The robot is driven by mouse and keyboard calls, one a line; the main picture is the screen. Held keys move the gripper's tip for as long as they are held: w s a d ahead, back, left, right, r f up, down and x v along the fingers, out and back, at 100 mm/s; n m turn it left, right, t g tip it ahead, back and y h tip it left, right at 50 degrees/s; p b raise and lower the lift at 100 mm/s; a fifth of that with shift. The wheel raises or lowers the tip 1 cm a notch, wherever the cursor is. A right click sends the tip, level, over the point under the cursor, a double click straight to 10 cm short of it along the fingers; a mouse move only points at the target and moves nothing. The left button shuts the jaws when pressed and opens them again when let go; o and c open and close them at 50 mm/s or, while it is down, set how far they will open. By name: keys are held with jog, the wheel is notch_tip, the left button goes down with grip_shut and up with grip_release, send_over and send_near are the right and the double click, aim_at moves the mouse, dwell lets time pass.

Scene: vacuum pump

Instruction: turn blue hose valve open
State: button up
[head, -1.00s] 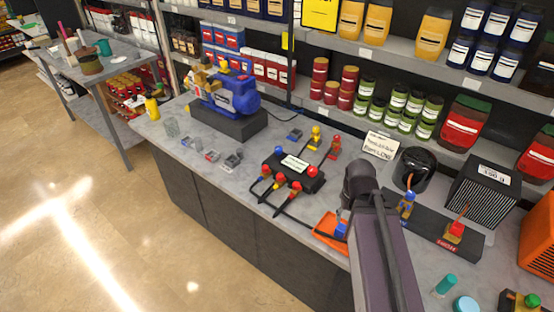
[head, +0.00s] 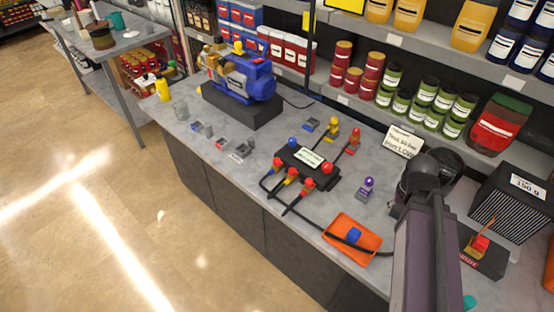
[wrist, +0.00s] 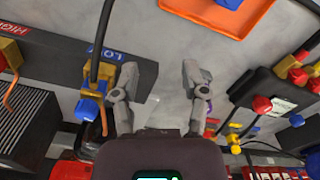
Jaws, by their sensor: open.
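A brass fitting with a blue valve handle (wrist: 99,83) stands by the blue LOW label in the wrist view, with a dark hose rising from it. My gripper (wrist: 160,72) is open and empty; its left finger is just right of this fitting, with no clear contact. My arm hides the fitting in the head view. The black manifold (head: 322,174) on the bench has a blue knob (head: 292,142) at its left end and several red knobs. In the wrist view the manifold's blue knob (wrist: 297,120) is at the far right, well away from my gripper.
An orange tray (head: 340,224) with a blue part lies at the bench front. A red-handled HIGH fitting (head: 478,244) and a black ribbed box (head: 508,209) stand right. A purple-topped piece (head: 367,187) stands near the manifold. The blue pump (head: 238,80) is at the back left.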

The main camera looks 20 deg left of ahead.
jog(key=shift+o, duration=1)
notch_tip(320, 180, up, 3)
jog(key=m+p, duration=0.2)
jog(key=p, duration=0.1)
send_over(277, 159)
jog(key=shift+r, duration=0.2)
jog(key=shift+f, duration=0.15)
notch_tip(277, 159, down, 14)
jog(key=b, duration=1.3)
jog(key=shift+r, duration=0.2)
